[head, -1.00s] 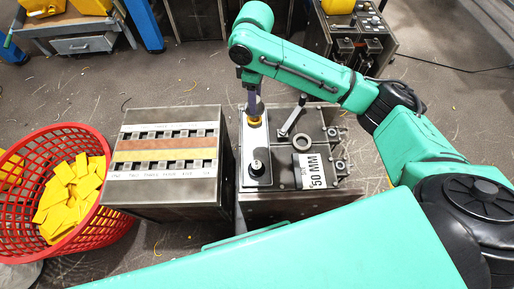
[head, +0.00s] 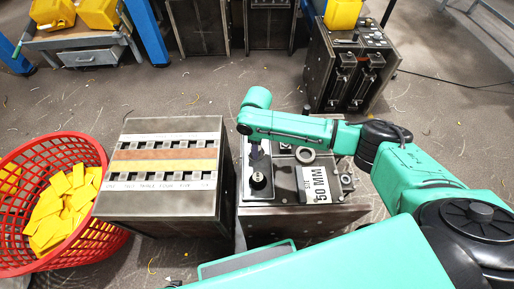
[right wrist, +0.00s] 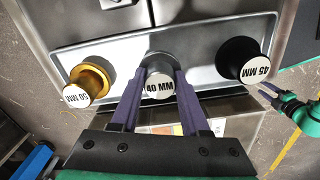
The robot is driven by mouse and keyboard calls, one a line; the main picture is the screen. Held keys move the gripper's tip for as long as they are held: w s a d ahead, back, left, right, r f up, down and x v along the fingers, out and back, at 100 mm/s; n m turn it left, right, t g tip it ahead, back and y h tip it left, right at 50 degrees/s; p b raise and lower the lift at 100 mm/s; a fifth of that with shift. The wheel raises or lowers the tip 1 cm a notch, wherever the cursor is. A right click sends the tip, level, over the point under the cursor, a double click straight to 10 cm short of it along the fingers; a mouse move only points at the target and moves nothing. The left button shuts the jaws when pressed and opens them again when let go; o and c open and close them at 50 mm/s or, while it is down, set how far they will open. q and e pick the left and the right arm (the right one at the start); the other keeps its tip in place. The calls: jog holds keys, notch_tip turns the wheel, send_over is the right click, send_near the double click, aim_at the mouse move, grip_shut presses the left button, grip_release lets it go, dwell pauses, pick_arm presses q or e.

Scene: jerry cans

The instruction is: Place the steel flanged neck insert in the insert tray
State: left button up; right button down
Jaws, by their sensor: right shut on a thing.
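The steel flanged neck insert, marked 40 MM (right wrist: 158,88), is in the middle of the grey insert tray (right wrist: 205,62) in the right wrist view. My right gripper (head: 256,152) is shut on it, one purple finger on each side. I cannot tell whether it is seated or slightly raised. A brass insert marked 50 MM (right wrist: 88,84) stands to its left and a black one marked 45 MM (right wrist: 243,60) to its right. The black insert also shows in the head view (head: 260,180). My left gripper (right wrist: 266,91) shows small at the right wrist view's edge, fingers apart.
A steel bench (head: 285,222) carries the tray, a grey ring (head: 305,155) and a 50 MM sign (head: 315,184). A slotted rack (head: 160,203) stands to the left, beside a red basket (head: 25,160) of yellow pieces.

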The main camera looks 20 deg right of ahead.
jog(key=shift+c, duration=2)
grip_release()
jog(key=shift+r, duration=0.45)
notch_tip(320, 180, up, 6)
jog(key=shift+r+p, duration=0.25)
jog(key=shift+p, duration=0.65)
pick_arm(q)
jog(key=s, duration=0.2)
jog(key=s+r, duration=0.1)
jog(key=shift+s+a+r+p, duration=0.1)
jog(key=shift+a+p, duration=0.15)
jog(key=shift+p, duration=0.05)
pick_arm(e)
notch_tip(320, 180, up, 5)
jog(key=shift+f, duration=0.1)
